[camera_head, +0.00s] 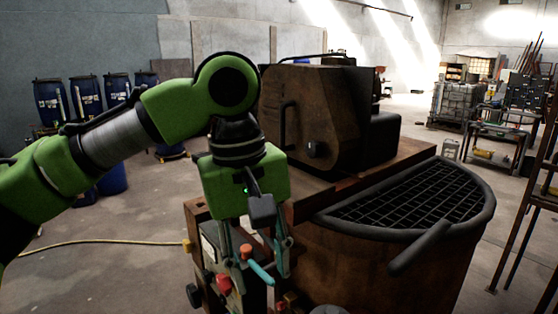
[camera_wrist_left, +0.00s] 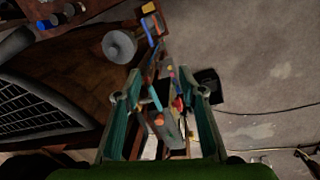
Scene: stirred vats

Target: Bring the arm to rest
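My left gripper (camera_head: 254,268) hangs pointing down from my green left arm, in front of a control box (camera_head: 212,262) on the side of the rusty vat. In the left wrist view, the two teal fingers of this gripper (camera_wrist_left: 166,92) are spread apart with nothing held between them. Below and beyond the fingers are a red knob (camera_head: 223,283), an orange knob (camera_head: 246,252) and a blue lever (camera_head: 262,273). Whether a finger touches any of them, I cannot tell. My right gripper is not in view.
The vat (camera_head: 375,270) has a dark grid (camera_head: 415,200) with a thick rim to the right of my gripper. A brown motor housing (camera_head: 318,110) stands behind the wrist. Blue barrels (camera_head: 86,97) stand at the back left. A yellow cable (camera_head: 100,241) crosses the open floor.

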